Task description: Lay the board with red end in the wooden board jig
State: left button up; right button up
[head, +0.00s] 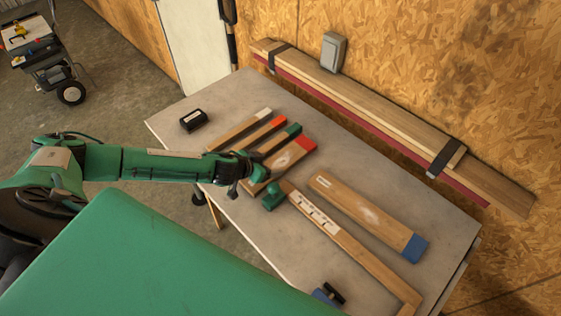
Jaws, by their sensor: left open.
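A narrow board with a red end (257,135) lies among parallel boards on the grey table. A wider board (287,160) beside it also has a red end. A long wooden L-shaped piece (357,252) with white labels, which looks like the jig, runs to the table's front right; no board lies against its labelled rail. My left gripper (246,176) is open at the near end of the wider red-ended board, partly covering it. I cannot tell whether it touches the board. My right gripper is not in view.
Boards with a white end (238,130) and a green end (268,144) lie alongside. A wide blue-ended board (368,214) lies to the right. A green block (273,197) stands at the jig's far end. A black box (194,120) sits at the back left.

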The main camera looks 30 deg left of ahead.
aim_at(280, 161)
pick_arm(q)
jog(key=shift+w+f, duration=0.2)
jog(key=shift+w, duration=0.05)
jog(key=shift+w+p, duration=0.25)
jog(key=shift+p, duration=0.05)
jog(key=p+x, duration=0.1)
jog(key=x, duration=0.3)
jog(key=shift+p, duration=0.35)
jog(key=shift+w+f, duration=0.2)
jog(key=shift+f, duration=0.1)
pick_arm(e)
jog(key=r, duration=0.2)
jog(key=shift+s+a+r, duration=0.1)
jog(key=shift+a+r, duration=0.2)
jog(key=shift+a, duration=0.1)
pick_arm(q)
jog(key=shift+d, duration=0.1)
jog(key=shift+c, duration=0.4)
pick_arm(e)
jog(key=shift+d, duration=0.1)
pick_arm(q)
jog(key=c, duration=0.7)
jog(key=shift+c, duration=0.5)
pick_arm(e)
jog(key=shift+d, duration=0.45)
